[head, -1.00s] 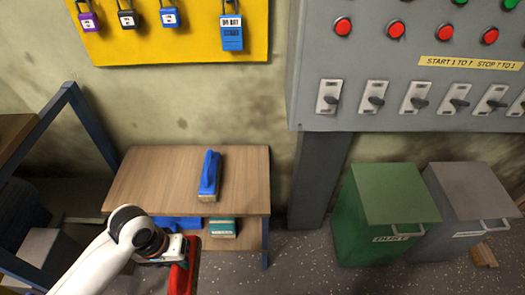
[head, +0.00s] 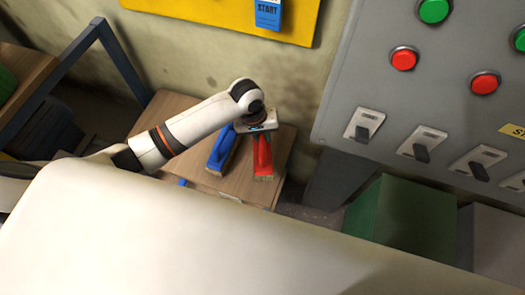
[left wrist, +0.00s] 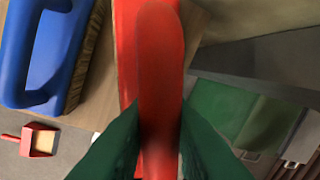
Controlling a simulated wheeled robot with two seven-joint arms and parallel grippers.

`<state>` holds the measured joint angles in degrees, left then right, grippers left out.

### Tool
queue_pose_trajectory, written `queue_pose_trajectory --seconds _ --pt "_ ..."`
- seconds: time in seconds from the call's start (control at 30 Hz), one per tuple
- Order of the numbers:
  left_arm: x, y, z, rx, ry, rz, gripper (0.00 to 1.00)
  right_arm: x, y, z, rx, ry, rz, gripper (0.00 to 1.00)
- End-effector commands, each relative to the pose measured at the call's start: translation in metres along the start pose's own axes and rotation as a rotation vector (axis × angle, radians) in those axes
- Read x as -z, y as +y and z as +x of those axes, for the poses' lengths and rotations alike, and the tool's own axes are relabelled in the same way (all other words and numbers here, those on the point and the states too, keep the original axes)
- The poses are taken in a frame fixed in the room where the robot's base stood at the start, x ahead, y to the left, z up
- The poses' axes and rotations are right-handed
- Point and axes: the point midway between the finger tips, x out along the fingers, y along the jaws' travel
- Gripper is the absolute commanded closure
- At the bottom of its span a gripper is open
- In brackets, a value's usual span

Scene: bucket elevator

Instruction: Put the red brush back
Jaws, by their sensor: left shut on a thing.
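The red brush (head: 263,160) is held in my left gripper (head: 261,135), over the right part of a small wooden table (head: 173,112). In the left wrist view the red brush (left wrist: 150,45) lies between the two green fingers, which are shut on its handle. The bristles point toward the front in the head view. I cannot tell whether the brush touches the tabletop. The blue brush (head: 221,150) lies on the table just left of it, with a small gap. It also shows in the left wrist view (left wrist: 35,50). My right gripper is out of view.
A grey control panel (head: 420,90) with switches and buttons overhangs on the right. A green bin (head: 405,218) stands below it. A blue-framed bench (head: 120,60) is at the left. A small red object (left wrist: 38,140) lies on the floor in the left wrist view.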

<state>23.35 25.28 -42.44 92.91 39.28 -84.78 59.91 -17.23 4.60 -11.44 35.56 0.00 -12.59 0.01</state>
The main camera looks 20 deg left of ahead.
Motion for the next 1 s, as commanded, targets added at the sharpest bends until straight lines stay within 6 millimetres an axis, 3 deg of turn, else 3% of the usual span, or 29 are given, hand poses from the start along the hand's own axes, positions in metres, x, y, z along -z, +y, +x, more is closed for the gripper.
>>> queue_pose_trajectory --seconds 0.1,0.5,0.9,0.93,1.0 --pt "0.001 0.004 0.023 0.0 0.003 0.0 1.0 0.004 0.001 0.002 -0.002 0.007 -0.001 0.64" --pt "0.001 0.013 0.068 0.0 0.001 0.003 1.0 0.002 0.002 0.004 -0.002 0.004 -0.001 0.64" --pt "0.001 0.014 0.074 0.002 0.0 0.004 1.0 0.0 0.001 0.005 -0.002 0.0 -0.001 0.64" --pt "0.001 0.014 0.075 0.001 0.001 0.004 0.79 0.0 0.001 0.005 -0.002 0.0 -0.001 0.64" --pt "0.001 0.014 0.074 0.001 0.0 0.004 0.68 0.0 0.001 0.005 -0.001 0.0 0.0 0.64"
